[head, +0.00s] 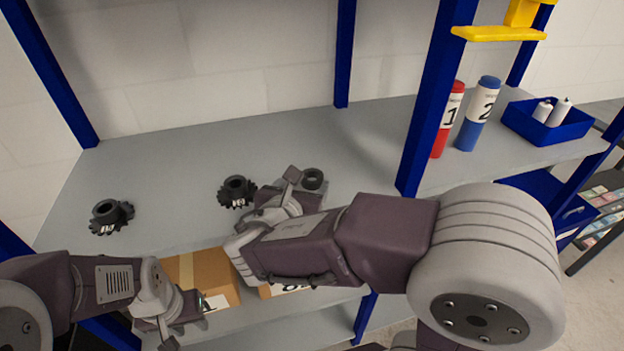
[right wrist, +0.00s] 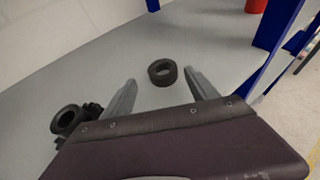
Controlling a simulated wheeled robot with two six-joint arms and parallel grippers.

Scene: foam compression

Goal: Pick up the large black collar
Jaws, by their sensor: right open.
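The large black collar, a plain thick black ring (head: 313,179), lies flat on the grey shelf in the head view, just right of my right gripper (head: 289,183). In the right wrist view the collar (right wrist: 162,72) shows between and slightly beyond the tips of my open right gripper (right wrist: 161,79). The fingers are apart and hold nothing; I cannot tell their height above the shelf. My left gripper (head: 172,325) is low at the bottom left of the head view, in front of the shelf and away from the collar; its jaw opening is unclear.
A black toothed part (head: 236,191) stands left of my right gripper, another (head: 111,217) farther left. Blue posts (head: 430,110) frame the shelf (head: 200,150). Red (head: 448,120) and blue (head: 477,115) cylinders and a blue bin (head: 548,130) stand right. Cardboard boxes (head: 205,275) sit below.

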